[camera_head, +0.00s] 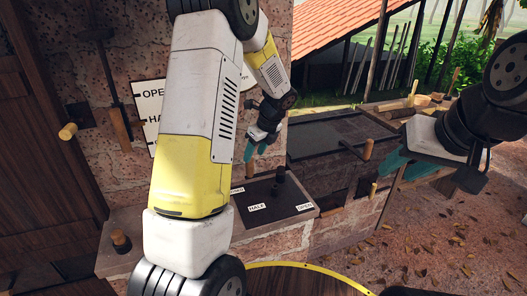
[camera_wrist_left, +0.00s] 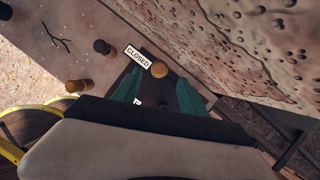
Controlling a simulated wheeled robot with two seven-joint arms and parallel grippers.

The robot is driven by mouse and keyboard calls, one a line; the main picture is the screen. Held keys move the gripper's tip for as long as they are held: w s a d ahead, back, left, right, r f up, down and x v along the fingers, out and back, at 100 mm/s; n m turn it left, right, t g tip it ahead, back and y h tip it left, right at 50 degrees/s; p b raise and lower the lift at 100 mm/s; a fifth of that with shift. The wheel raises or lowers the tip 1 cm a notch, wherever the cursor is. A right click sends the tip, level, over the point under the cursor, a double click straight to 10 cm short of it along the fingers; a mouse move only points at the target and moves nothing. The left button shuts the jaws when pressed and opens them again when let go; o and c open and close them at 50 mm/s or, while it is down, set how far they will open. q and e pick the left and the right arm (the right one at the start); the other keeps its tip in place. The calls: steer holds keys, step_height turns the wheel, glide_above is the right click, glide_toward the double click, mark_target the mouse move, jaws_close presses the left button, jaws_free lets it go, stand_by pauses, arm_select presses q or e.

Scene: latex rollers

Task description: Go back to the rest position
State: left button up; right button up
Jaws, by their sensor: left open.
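My left gripper (camera_head: 257,146) hangs above the small dark control panel (camera_head: 294,211), with its two teal fingers apart and nothing seen between them. In the left wrist view my left gripper (camera_wrist_left: 157,92) also shows its fingers spread. A round wooden knob (camera_wrist_left: 159,68) is seen just beyond the fingertips, beside a CLOSED label (camera_wrist_left: 138,58); the gap between knob and fingers is hard to judge. My right gripper (camera_head: 402,168) is at the right, in front of the yard. Its teal fingers show from the side and their opening is unclear.
A brick wall (camera_head: 125,60) with wooden-handled levers is at the left. Leaf-strewn ground (camera_head: 430,240) at the lower right looks clear.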

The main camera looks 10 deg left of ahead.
arm_select(q)
steer(key=shift+r, duration=0.15)
steer(key=s+d+r+n+t+h, duration=0.1)
steer(key=s+d+r+n+h, duration=0.15)
steer(key=s+r+n, duration=0.95)
steer(key=s+d+r+n+t+h, duration=0.1)
steer(key=s+d+r+n+h, duration=0.1)
steer(key=s+n, duration=0.3)
steer(key=s+d+r+n+t+h, duration=0.2)
steer(key=s+r+n, duration=0.3)
steer(key=s, duration=0.6)
steer(key=shift+d+n, duration=0.15)
steer(key=shift+n, duration=0.55)
steer(key=shift+s+r, duration=0.1)
steer(key=shift+c, duration=0.2)
